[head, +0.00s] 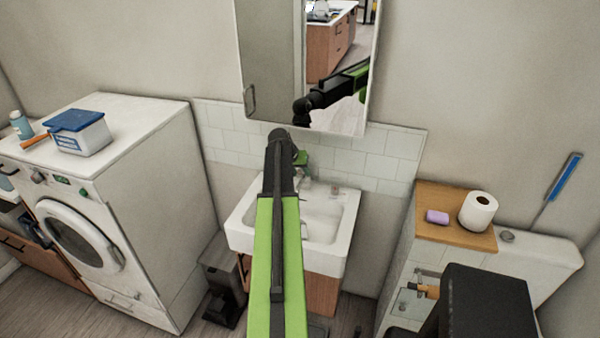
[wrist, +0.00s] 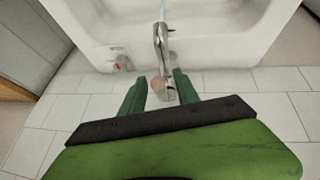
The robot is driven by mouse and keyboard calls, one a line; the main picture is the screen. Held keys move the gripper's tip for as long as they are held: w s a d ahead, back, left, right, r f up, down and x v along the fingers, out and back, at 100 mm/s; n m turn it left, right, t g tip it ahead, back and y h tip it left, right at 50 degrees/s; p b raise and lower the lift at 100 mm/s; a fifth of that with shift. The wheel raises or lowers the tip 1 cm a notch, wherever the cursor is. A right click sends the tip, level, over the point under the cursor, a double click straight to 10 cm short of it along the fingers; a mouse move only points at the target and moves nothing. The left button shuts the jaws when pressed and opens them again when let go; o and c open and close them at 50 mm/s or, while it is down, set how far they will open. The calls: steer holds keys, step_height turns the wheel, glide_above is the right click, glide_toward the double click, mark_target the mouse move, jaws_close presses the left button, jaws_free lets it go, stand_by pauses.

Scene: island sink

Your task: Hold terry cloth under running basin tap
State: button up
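No terry cloth can be made out in either view. The basin tap (wrist: 161,48) is a chrome spout over the white basin (wrist: 215,30); a thin pale streak at its far end may be water, but I cannot tell. In the head view the basin (head: 346,235) is partly hidden by my arm. My gripper (wrist: 160,88) has two green fingers set apart, with the tap's base showing between them and no cloth in its grip. I cannot tell whether they touch the tap. The gripper also shows above the basin's back edge in the head view (head: 300,158).
A small item with a red mark (wrist: 121,63) sits on the basin's back rim. A mirror cabinet (head: 270,60) hangs above. A washing machine (head: 150,190) stands left, with a blue-lidded tub (head: 82,135). A wooden shelf (head: 455,200) at right holds purple soap (head: 437,217) and a paper roll (head: 478,212).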

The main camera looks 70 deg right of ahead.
steer(key=p+v, duration=1.5)
steer(key=v, duration=0.2)
steer(key=shift+r, duration=0.2)
steer(key=shift+a, duration=0.1)
